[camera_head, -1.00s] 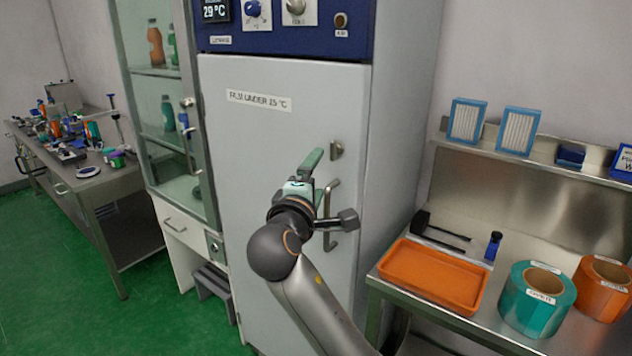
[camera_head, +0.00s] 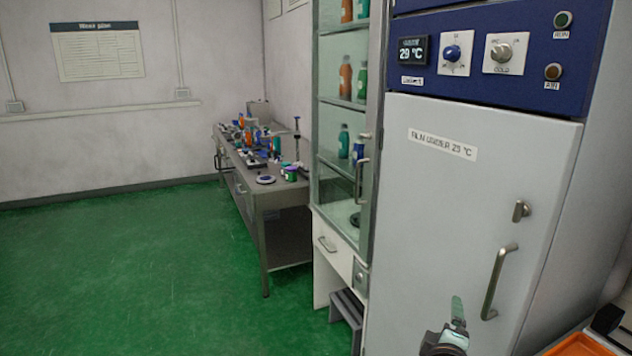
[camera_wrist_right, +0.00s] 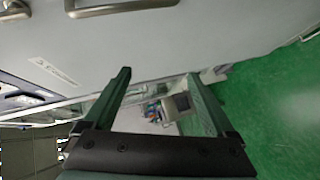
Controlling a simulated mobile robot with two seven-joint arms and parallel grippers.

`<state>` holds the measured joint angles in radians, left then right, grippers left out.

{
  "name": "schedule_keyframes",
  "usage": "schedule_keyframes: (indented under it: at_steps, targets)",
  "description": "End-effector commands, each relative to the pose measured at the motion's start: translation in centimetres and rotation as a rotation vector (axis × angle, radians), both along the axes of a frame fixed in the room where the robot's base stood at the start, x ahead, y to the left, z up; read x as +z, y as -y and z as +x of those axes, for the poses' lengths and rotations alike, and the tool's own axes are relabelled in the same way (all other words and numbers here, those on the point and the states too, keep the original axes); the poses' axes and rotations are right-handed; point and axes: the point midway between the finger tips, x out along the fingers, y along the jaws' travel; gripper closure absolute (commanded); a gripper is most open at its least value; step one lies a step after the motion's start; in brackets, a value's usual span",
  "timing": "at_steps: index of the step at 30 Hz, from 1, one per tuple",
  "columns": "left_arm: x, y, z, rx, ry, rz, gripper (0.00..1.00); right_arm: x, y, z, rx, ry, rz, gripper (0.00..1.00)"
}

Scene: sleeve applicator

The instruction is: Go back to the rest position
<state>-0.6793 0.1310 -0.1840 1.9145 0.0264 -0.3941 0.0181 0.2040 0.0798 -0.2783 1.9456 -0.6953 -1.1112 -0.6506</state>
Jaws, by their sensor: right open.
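My right gripper (camera_head: 457,318) shows at the bottom of the head view, in front of the lower part of the grey cabinet door (camera_head: 455,215) and below and left of its bar handle (camera_head: 496,281). In the right wrist view its two green fingers (camera_wrist_right: 158,85) stand wide apart with nothing between them. The door handle (camera_wrist_right: 125,8) shows at the top of that view, clear of the fingers. The door appears closed. My left gripper is in neither view.
A glass-fronted cabinet (camera_head: 335,180) with bottles stands left of the grey cabinet, a step stool (camera_head: 346,310) at its foot. A cluttered metal bench (camera_head: 262,190) is farther back. An orange tray (camera_head: 580,346) shows at bottom right. Green floor (camera_head: 130,270) on the left is clear.

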Motion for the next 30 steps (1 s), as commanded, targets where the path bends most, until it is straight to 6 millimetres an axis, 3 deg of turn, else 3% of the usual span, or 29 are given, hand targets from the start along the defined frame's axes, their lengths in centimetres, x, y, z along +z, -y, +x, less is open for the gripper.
schedule_keyframes:
  at_steps: [1, 6, 9, 12, 18, 21, 30]
  targets:
    - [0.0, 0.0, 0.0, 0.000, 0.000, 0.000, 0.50, -4.0, -0.9, -1.2, 0.038, -0.038, 0.080, 0.10]
    - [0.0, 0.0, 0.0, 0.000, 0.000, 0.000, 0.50, -14.6, -4.1, -6.8, 0.111, -0.126, 0.416, 0.10]
    - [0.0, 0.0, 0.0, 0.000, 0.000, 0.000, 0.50, -19.7, -5.8, -11.3, 0.104, -0.177, 0.631, 0.10]
    - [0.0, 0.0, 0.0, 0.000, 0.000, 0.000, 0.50, -23.7, -7.1, -16.2, 0.062, -0.216, 0.846, 0.10]
    - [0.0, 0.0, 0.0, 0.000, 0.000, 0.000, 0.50, -27.7, -8.3, -23.9, -0.067, -0.250, 1.162, 0.10]
    - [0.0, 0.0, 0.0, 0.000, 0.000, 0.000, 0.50, -28.3, -8.5, -25.8, -0.110, -0.251, 1.241, 0.10]
    - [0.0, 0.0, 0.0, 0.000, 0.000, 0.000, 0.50, -28.6, -8.6, -26.6, -0.130, -0.249, 1.278, 0.10]
